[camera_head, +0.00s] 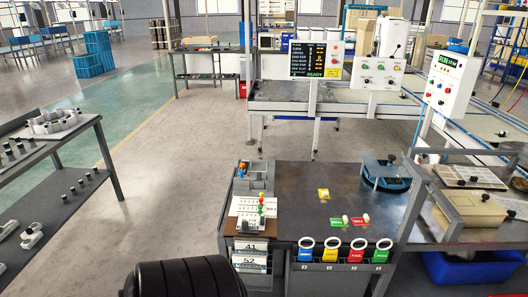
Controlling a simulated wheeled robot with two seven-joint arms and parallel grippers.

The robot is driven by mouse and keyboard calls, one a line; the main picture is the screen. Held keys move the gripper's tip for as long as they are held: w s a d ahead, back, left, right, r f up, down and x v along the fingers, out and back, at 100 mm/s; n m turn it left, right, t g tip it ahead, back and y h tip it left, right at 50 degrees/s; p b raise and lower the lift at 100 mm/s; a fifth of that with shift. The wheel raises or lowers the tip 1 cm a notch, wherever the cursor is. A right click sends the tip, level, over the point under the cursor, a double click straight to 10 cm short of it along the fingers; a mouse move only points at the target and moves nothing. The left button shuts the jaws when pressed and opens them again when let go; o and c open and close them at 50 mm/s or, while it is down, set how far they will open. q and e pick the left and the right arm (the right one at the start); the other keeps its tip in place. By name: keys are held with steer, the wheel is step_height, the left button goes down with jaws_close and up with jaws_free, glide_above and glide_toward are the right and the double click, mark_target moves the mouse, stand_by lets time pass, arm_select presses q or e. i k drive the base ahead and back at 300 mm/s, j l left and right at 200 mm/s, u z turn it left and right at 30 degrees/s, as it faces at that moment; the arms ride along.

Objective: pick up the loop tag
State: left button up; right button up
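Several coloured tags with pale ring loops hang in a row at the front edge of the dark table: a blue loop tag (305,255), a yellow loop tag (331,255), a red loop tag (356,256) and a green loop tag (381,256). Their loops stand at the top, and their lower parts sit in a dark rack (335,267). I cannot tell which one the task means. Neither of my grippers shows in the view.
An organiser (249,205) stands at left. A metal post (411,205) rises at right. The table's middle is mostly clear.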

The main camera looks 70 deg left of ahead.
mark_target(305, 253)
steer(key=u, duration=1.7)
